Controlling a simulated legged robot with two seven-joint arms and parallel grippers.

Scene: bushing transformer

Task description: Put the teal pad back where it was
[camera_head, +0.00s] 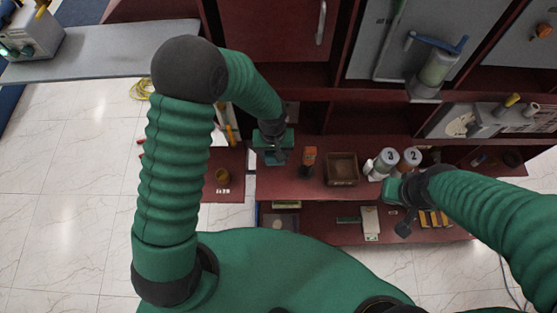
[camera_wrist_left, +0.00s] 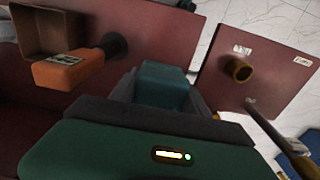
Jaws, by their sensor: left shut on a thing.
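My left gripper (camera_head: 274,158) is over the left end of the red shelf (camera_head: 290,186), beside the orange-handled tool. It is shut on the teal pad (camera_wrist_left: 162,84), which shows as a teal block between the fingers in the left wrist view. In the head view the pad is mostly hidden by the gripper and too small to make out clearly. Whether the pad touches the shelf cannot be told. My right gripper (camera_head: 404,228) is at the right, in front of the numbered bottles; its jaws are too small to read.
An orange-handled tool (camera_head: 309,156) stands right of my left gripper, then an open brown box (camera_head: 341,170) and bottles marked 3 (camera_head: 388,157) and 2 (camera_head: 411,157). A yellow-brown cup (camera_head: 222,175) sits on a lower red panel at left. A lower shelf (camera_head: 335,232) holds small items.

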